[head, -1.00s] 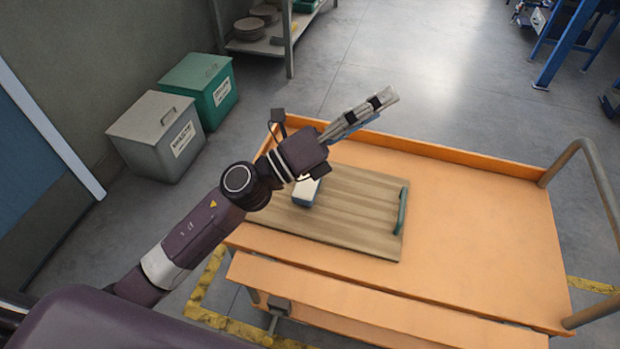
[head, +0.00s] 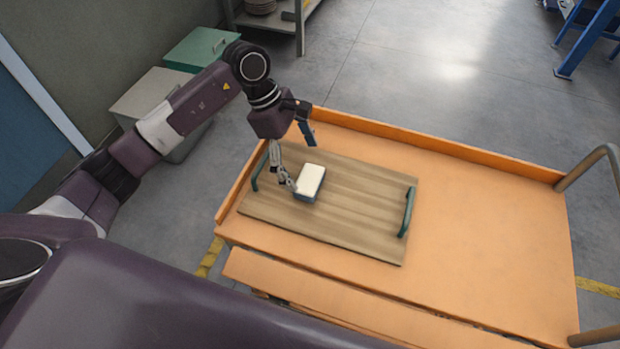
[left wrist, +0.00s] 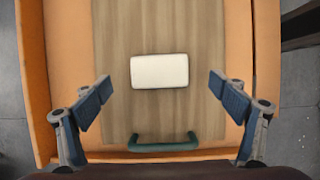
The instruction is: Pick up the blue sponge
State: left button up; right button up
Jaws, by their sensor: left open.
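The sponge (head: 311,181) has a white top and blue sides. It lies flat on a wooden tray (head: 354,211) toward the tray's left side. My left gripper (head: 300,162) points down above the tray's left end, close to the sponge. In the left wrist view the sponge (left wrist: 159,71) shows its white top, ahead of and between the two spread fingers of the left gripper (left wrist: 161,96). My right gripper is not in view.
The tray has green handles, one at the right (head: 407,212) and one at the left. It rests on an orange cart (head: 490,230) with a raised rim and a grey push handle (head: 590,165). The cart top right of the tray is clear. Bins (head: 200,48) stand on the floor behind my arm.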

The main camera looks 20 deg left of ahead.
aim_at(309, 178)
pick_arm(q)
jog(key=p+x, duration=0.1)
jog(key=x, duration=0.4)
jog(key=shift+f+p, duration=0.35)
jog(key=shift+f, duration=0.3)
jog(key=shift+c, duration=0.4)
jog(key=c, duration=0.9)
